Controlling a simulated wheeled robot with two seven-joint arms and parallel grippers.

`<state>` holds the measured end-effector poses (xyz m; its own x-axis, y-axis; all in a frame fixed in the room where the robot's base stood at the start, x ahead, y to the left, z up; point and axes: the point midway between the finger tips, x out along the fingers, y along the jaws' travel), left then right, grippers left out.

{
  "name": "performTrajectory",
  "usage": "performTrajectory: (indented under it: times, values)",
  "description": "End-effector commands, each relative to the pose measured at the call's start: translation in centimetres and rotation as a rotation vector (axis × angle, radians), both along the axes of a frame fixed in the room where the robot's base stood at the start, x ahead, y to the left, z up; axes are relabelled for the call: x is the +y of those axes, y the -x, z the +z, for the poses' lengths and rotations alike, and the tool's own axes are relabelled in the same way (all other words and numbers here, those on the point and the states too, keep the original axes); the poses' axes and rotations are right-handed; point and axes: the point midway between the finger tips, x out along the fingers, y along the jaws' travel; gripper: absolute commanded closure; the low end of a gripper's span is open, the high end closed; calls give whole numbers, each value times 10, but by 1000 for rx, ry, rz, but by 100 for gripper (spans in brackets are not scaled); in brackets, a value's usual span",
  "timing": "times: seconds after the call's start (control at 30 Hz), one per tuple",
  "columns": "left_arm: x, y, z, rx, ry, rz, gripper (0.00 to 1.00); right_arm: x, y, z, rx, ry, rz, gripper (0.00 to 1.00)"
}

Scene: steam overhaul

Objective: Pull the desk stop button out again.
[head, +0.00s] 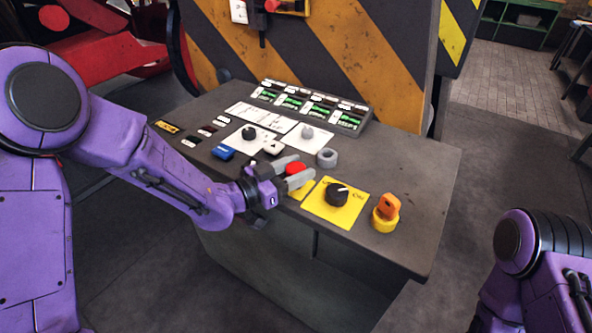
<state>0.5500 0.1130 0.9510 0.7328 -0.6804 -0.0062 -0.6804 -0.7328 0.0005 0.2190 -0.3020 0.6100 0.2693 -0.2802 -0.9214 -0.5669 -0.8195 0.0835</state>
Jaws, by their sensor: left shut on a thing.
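The red desk stop button (295,169) stands on a yellow plate (301,191) near the front edge of the grey control desk (425,185). My left gripper (294,174) reaches in from the left, with its two grey fingers on either side of the red button. The jaws are shut on the button, and the near finger hides part of it and of its plate. Whether the button is pushed in or out cannot be told. My right arm shows at the lower right, but its gripper is out of view.
Right of the button are a black rotary knob (337,194) on a yellow plate and an orange key switch (387,208). Behind are a grey ring (327,158), small knobs and a panel of green displays (313,105). A striped wall (345,60) stands behind the desk.

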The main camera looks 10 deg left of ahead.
Motion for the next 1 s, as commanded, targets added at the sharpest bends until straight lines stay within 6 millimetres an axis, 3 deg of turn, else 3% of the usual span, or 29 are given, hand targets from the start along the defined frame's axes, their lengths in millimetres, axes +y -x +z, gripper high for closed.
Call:
performTrajectory:
  times: [0.23,0.27,0.3,0.67,1.0]
  values:
    - [0,-1,6,-7,8,2,100,0,0,1,0,0,0,57]
    - [0,-1,6,-8,9,2,43,0,0,1,0,0,0,57]
    - [0,-1,6,-9,8,2,30,0,0,1,0,0,0,57]
    - [4,3,4,-6,5,1,29,0,0,-1,0,0,0,57]
    - [54,58,4,-9,10,4,29,0,0,-15,0,0,0,57]
